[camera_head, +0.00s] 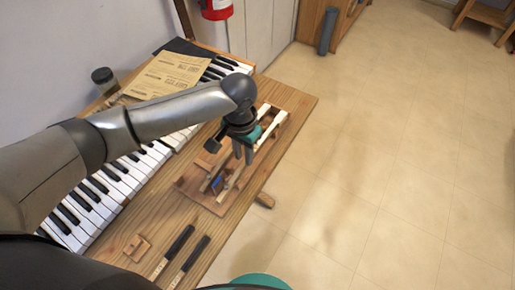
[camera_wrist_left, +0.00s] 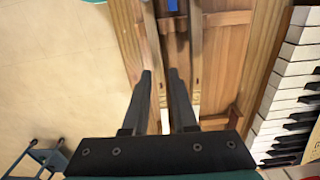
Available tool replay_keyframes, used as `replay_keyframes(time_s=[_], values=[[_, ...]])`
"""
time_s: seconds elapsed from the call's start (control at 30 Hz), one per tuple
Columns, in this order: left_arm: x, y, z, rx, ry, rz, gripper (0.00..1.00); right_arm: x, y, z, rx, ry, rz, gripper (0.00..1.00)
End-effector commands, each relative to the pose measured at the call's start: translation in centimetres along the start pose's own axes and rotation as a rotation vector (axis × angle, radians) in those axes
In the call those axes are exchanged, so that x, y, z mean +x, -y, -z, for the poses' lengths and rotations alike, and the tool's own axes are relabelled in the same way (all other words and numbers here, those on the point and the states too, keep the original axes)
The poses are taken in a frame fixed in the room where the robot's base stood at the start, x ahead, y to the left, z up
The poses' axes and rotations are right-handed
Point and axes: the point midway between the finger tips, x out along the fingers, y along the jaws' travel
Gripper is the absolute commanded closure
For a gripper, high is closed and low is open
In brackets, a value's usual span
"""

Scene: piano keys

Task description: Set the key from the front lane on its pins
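A wooden tray (camera_head: 190,185) on the table holds two long wooden keys with pale ends, lying side by side. The outer key (camera_head: 231,181) runs along the floor side; in the left wrist view it (camera_wrist_left: 153,45) passes between my fingers. The other key (camera_head: 209,177) lies beside it and shows in the left wrist view (camera_wrist_left: 195,55). Contact cannot be told. Pins are not clear.
The piano keyboard (camera_head: 92,200) runs along the wall side, with a paper sheet (camera_head: 170,75) and a dark jar (camera_head: 103,78) behind. Open floor lies to the right.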

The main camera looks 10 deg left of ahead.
Motion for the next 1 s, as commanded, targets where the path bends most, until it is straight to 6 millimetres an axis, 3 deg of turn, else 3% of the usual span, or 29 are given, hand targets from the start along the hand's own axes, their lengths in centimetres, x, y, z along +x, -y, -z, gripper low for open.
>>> replay_keyframes(time_s=[1.0], values=[[1.3,-0.1,0.0,0.000,0.001,-0.002,0.74,0.2,0.0,0.1,0.001,-0.002,-0.001,0.50]])
